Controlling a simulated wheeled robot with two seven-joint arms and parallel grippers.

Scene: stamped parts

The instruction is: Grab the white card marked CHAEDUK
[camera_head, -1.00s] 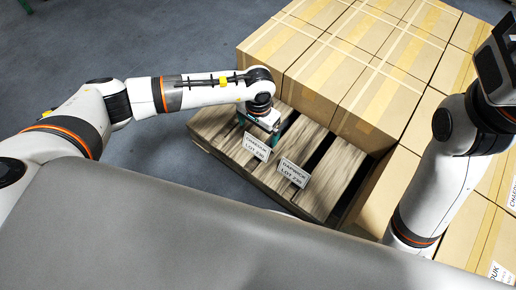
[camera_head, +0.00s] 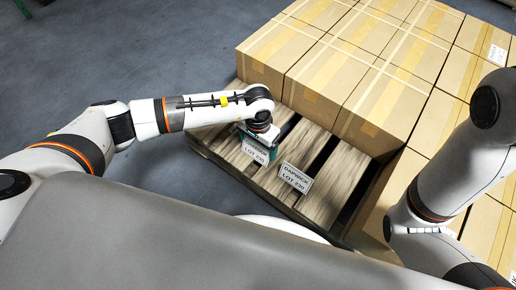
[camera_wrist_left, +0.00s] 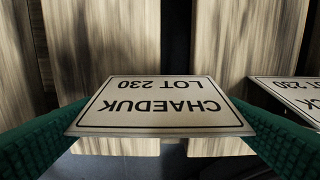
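The white card marked CHAEDUK LOT 230 (camera_head: 255,150) stands tilted on the wooden pallet in the head view. It also shows upside down in the middle of the left wrist view (camera_wrist_left: 155,105). My left gripper (camera_wrist_left: 158,103) is open, with its green fingers on either side of the card and close to its side edges. I cannot tell whether they touch it. In the head view my left wrist partly covers the card's top. A second white card, marked DAPWICK LOT 230 (camera_head: 296,178), stands to its right; part of it shows in the left wrist view (camera_wrist_left: 290,92). My right gripper is out of view.
The slatted pallet (camera_head: 325,198) has dark gaps between its boards. Strapped cardboard boxes (camera_head: 345,85) are stacked behind and to the right, with labels on some of them. Open grey floor (camera_head: 160,45) lies to the left.

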